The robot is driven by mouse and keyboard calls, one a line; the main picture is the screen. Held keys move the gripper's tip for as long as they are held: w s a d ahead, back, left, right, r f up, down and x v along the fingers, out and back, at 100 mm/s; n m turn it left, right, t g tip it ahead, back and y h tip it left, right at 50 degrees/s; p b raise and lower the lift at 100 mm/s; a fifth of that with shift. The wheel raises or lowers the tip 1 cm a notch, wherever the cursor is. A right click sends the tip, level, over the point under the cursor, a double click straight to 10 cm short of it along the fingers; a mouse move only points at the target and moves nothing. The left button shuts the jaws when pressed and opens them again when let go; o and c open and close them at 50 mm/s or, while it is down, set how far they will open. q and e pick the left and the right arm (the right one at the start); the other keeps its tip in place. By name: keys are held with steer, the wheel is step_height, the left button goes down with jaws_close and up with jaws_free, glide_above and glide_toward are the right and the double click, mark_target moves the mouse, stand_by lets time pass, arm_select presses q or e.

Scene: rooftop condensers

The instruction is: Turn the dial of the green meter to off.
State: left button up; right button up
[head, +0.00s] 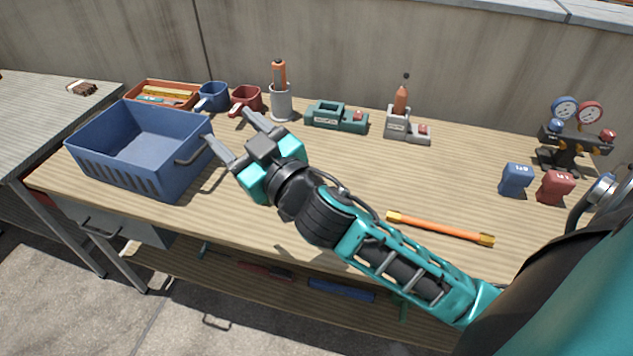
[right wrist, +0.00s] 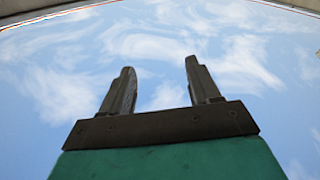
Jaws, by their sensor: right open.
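I cannot make out a green meter with a dial in either view. The only green device on the bench is a low dark green holder (head: 337,117) with an open recess and a small red-topped block at its right end; no dial shows on it. My right gripper (head: 228,128) is open and empty, in front of the mugs and close to the right side of the blue crate in the head view. In the right wrist view its two fingers (right wrist: 160,80) stand apart with only sky between them. My left gripper is not in view.
A grey holder (head: 397,122), gauge manifold (head: 573,140), blue block (head: 515,179) and red block (head: 555,187) stand right. An orange bar (head: 440,228) lies near the front.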

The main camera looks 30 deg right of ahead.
steer(key=a+r+n+g+y, duration=0.1)
steer(key=a+r+n+y, duration=0.4)
steer(key=a+n+y, duration=0.4)
steer(key=s+a+f+n+g+y, duration=0.1)
steer(key=a+f+n+g+y, duration=0.3)
steer(key=n+g, duration=0.65)
steer(key=w+d+f+g+h, duration=0.1)
steer(key=d+f+g+h, duration=0.5)
steer(key=d+f, duration=0.2)
steer(key=w+d+f+m+g+h, duration=0.15)
steer(key=d+m+h, duration=0.25)
steer(key=d+h, duration=1.1)
steer(key=d+f+y, duration=0.1)
steer(key=f, duration=0.3)
steer(key=d+f+y, duration=0.2)
steer(key=f, duration=0.2)
steer(key=d+f+y, duration=0.2)
steer(key=f, duration=0.2)
steer(key=shift+d+f, duration=0.1)
steer(key=shift+f, duration=0.05)
steer(key=shift+c, duration=0.3)
